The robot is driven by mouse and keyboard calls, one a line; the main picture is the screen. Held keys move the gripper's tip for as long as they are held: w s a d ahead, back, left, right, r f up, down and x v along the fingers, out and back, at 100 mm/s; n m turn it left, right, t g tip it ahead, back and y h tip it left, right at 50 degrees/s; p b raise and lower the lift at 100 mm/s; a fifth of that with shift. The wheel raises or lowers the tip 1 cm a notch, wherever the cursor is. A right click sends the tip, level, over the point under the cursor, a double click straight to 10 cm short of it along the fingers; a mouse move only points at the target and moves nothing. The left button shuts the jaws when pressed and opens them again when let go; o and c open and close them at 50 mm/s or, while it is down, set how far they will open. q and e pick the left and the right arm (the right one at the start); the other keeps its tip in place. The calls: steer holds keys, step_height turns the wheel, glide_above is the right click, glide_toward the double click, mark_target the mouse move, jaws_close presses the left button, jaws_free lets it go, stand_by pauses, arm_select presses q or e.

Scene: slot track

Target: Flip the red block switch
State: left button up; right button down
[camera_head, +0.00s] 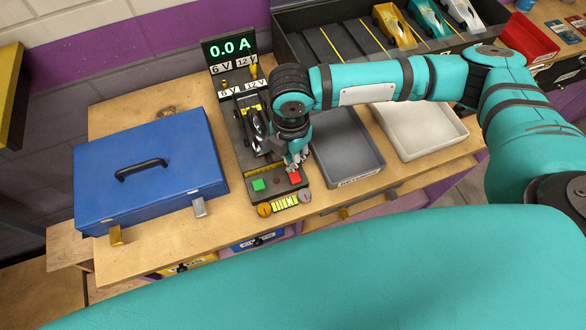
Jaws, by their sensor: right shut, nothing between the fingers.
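The red block switch (294,177) sits at the front right of a dark control panel (272,190) on the wooden bench, with a green block (259,184) to its left. My right gripper (295,165) points down just behind the red block, its fingertips very near or touching it; I cannot tell which. The right gripper is shut and empty. It hides part of the panel behind the block. The left gripper is not in view.
A blue case (150,165) stands left of the panel. A grey tray (347,150) and a white tray (425,130) stand to the right. A display reading 0.0 A (230,48) stands behind. Model cars (395,25) rest in a box at the back.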

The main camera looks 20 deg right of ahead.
steer(key=shift+f+b, duration=0.5)
steer(key=shift+f, duration=0.8)
stand_by(0.4)
steer(key=shift+s, duration=0.1)
step_height(320, 180, up, 7)
steer(key=p, duration=0.8)
steer(key=shift+r, duration=0.1)
stand_by(0.3)
